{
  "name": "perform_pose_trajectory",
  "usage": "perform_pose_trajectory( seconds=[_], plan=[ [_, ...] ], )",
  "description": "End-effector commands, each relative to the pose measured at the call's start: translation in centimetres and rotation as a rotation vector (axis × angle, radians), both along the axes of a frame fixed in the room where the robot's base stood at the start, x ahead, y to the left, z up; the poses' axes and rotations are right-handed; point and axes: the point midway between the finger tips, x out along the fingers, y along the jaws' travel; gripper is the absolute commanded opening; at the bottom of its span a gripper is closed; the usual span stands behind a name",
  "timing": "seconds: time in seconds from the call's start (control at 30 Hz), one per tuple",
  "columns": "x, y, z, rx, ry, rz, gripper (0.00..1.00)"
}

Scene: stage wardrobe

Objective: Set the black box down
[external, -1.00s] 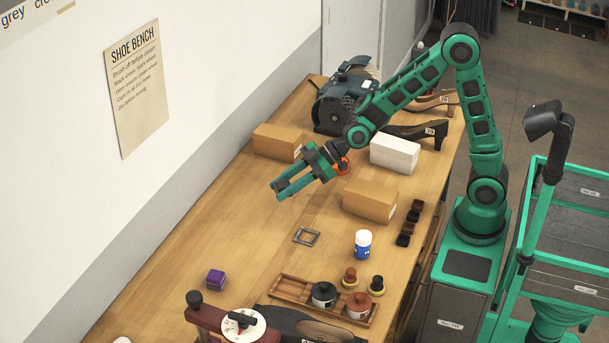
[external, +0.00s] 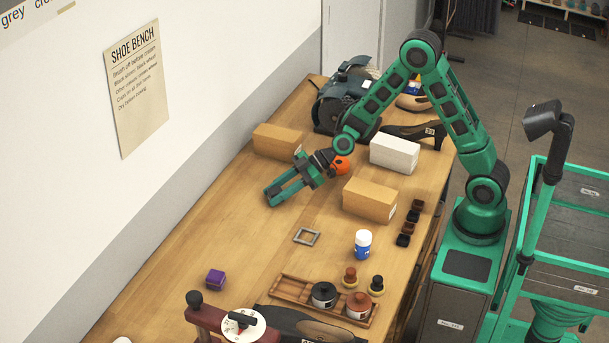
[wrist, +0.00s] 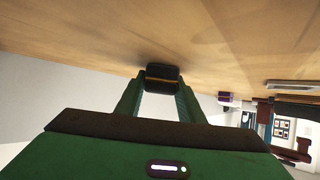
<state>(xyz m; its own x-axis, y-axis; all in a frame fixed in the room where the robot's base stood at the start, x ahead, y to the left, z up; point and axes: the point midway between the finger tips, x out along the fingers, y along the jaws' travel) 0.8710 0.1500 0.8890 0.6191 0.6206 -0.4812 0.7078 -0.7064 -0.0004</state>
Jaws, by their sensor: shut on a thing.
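The black box (wrist: 162,73), with a thin yellow-orange band, shows between the fingertips in the wrist view. My gripper (external: 273,194) is shut on it, and its fingers hold the box from both sides in the wrist view (wrist: 161,88). The box lies close to the wooden bench top, with a dark shadow beside it; I cannot tell if it touches.
A cardboard box (external: 277,141) stands behind my gripper, another (external: 369,200) to its right. A white box (external: 394,153) is beyond. A grey metal frame (external: 306,237) and a purple box (external: 215,280) lie nearer the front. The bench left of my gripper is clear.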

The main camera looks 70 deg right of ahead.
Motion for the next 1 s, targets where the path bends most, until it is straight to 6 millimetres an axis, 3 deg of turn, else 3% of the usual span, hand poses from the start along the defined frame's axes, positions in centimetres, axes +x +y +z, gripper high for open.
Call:
perform_pose_trajectory(
  seconds=[0.3, 0.33, 0.4, 0.77, 1.0],
  plan=[
    [0.0, 0.0, -0.2, 0.000, -0.002, 0.000, 0.13],
    [0.0, 0.0, -0.2, 0.000, -0.002, 0.000, 0.37],
    [0.0, 0.0, -0.2, -0.001, -0.002, 0.000, 0.53],
    [0.0, 0.0, 0.1, -0.001, -0.002, 0.000, 0.53],
    [-2.0, -2.2, 1.7, -0.001, -0.002, -0.004, 0.53]
  ],
)
